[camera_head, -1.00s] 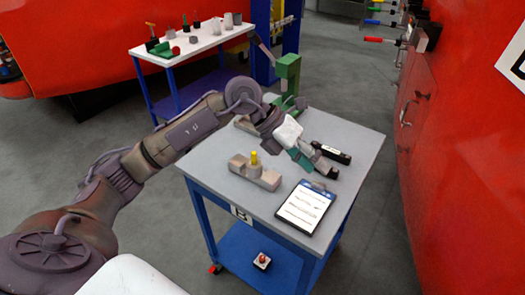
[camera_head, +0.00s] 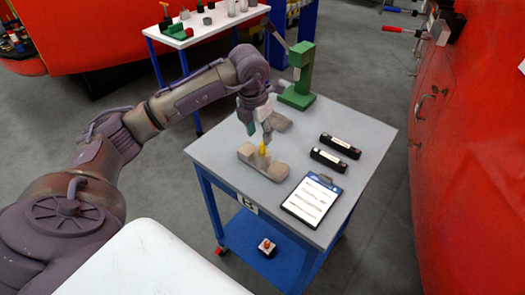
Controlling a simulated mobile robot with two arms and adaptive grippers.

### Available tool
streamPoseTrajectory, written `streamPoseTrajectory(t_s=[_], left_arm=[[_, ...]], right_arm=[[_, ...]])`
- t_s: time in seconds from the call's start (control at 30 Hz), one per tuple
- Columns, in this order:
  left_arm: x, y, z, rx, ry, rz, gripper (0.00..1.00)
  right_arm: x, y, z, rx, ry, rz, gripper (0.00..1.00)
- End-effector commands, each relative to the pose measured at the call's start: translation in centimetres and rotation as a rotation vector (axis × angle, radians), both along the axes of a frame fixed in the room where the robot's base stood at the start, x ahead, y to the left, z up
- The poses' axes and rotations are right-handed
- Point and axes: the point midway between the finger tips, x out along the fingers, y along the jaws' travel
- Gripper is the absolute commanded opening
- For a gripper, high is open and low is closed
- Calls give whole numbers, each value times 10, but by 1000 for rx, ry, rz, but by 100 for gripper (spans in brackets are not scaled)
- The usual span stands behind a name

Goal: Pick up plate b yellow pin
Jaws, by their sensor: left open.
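The yellow pin (camera_head: 262,149) stands upright in a beige block-like plate (camera_head: 273,170) on the grey tabletop of the blue cart. My left gripper (camera_head: 259,132) points down just above the pin, with its fingers spread. The fingertips are close to the top of the pin; whether they touch it I cannot tell. The pin's upper end may be partly hidden by the gripper. My right gripper does not show.
A second beige block (camera_head: 281,122) lies behind the gripper, near a green press (camera_head: 301,80). Two black bars (camera_head: 340,146) and a clipboard (camera_head: 312,199) lie to the right. A red wall stands at right.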

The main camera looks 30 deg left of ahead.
Motion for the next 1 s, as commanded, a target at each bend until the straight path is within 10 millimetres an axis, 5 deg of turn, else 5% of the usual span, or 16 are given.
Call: streamPoseTrajectory(t_s=[0.33, 0.63, 0.9, 1.0], left_arm=[[3, -8, -44, -2, 3, 0, 46], [5, -8, -51, -2, 0, -1, 46], [5, -8, -51, -2, 0, -1, 2], [5, -8, -51, -2, 0, -1, 0]], right_arm=[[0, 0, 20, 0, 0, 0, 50], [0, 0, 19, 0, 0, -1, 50], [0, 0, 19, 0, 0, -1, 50], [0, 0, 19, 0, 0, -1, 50]])
